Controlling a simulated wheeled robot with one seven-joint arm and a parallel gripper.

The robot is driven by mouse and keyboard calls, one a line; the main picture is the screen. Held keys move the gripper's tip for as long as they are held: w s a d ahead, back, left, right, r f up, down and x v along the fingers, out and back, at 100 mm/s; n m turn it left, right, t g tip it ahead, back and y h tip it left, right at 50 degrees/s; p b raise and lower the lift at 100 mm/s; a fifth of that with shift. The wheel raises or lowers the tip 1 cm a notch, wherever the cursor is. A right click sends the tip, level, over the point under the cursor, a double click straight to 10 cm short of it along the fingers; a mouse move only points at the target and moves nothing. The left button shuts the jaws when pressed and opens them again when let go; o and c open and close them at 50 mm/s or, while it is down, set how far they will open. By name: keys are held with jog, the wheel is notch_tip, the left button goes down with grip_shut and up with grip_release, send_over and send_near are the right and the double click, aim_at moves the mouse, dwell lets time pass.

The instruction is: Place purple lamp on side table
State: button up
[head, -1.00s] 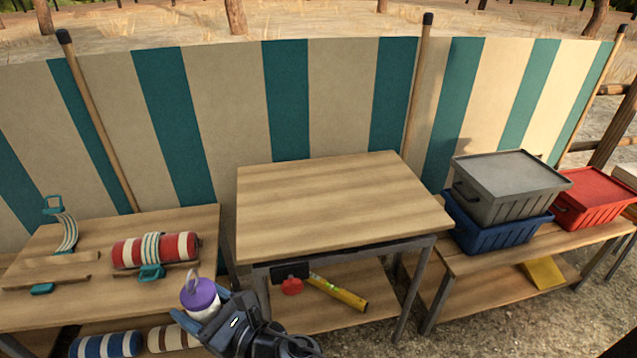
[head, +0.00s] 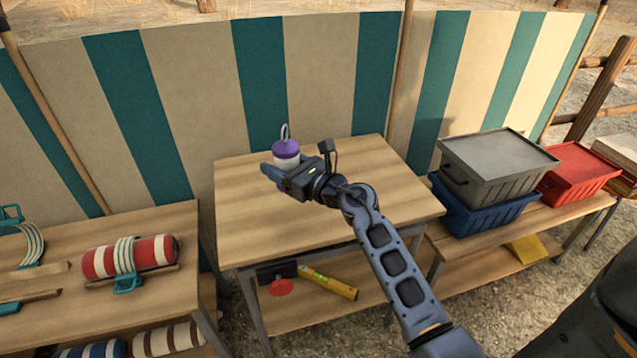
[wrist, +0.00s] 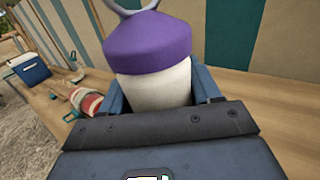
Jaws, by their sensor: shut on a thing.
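The purple lamp (head: 286,150) has a purple cap, a white body and a wire loop on top. My gripper (head: 282,172) is shut on its white body and holds it upright over the left half of the middle wooden table (head: 390,200). In the wrist view the lamp (wrist: 150,50) stands between the two blue fingers (wrist: 160,100). The lamp's base is hidden by the gripper, so I cannot tell whether it touches the tabletop.
The middle tabletop is otherwise bare. A left table holds a red-and-white roll (head: 130,257). A right bench carries a grey lidded box (head: 495,180) on a blue crate (head: 485,220), and a red crate (head: 578,178). A yellow level (head: 328,283) lies on the lower shelf. A striped screen (head: 320,85) stands behind.

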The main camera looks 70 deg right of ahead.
jog(key=s+d+r+m+g+h, duration=0.2)
jog(key=s+d+r+m+h, duration=0.15)
jog(key=s+d, duration=1.15)
jog(key=shift+n+h, duration=0.25)
jog(key=shift+h, duration=0.2)
jog(key=w+a+f, duration=0.1)
jog(key=w+f, duration=0.1)
jog(key=w, duration=0.1)
jog(key=w+a+f+b, duration=0.1)
jog(key=w+f, duration=0.2)
jog(key=w, duration=0.1)
jog(key=w+a+f, duration=0.2)
jog(key=w, duration=0.2)
jog(key=shift+a+f+b, duration=0.1)
jog(key=shift+f+b, duration=0.1)
jog(key=shift+b, duration=0.15)
jog(key=shift+f+b, duration=1.1)
jog(key=shift+f, duration=0.75)
jog(key=shift+f, duration=0.15)
jog(key=shift+f, duration=0.1)
jog(key=o, duration=1.2)
